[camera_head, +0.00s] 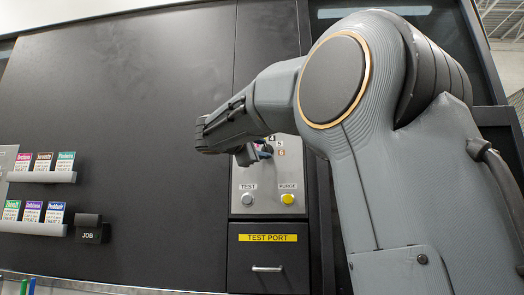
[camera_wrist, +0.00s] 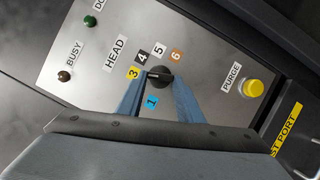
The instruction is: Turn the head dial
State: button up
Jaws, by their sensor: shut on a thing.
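The black head dial (camera_wrist: 159,76) sits on a grey metal panel under the label HEAD (camera_wrist: 115,50) in the wrist view. Numbers 1, 3, 4, 5 and 6 stand around it; 2 is not visible, and the left finger covers part of that side. A faint pale mark on the dial seems to face the 3, but it is too small to be sure. My gripper (camera_wrist: 158,84) has its two blue fingers on either side of the dial and is shut on it. In the head view my gripper (camera_head: 264,150) reaches the panel and hides most of the dial.
A yellow PURGE button (camera_wrist: 252,88) is right of the dial; a TEST button (camera_head: 248,199) is below it in the head view. A TEST PORT drawer (camera_head: 268,268) lies lower. Card racks (camera_head: 40,177) and a JOB holder (camera_head: 89,229) are at left.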

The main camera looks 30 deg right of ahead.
jog(key=o, duration=1.1)
jog(key=shift+a, duration=0.1)
jog(key=b+v, duration=0.1)
jog(key=v, duration=0.6)
jog(key=shift+s+a+f, duration=0.1)
jog(key=shift+s+a, duration=0.15)
jog(key=shift+s, duration=0.05)
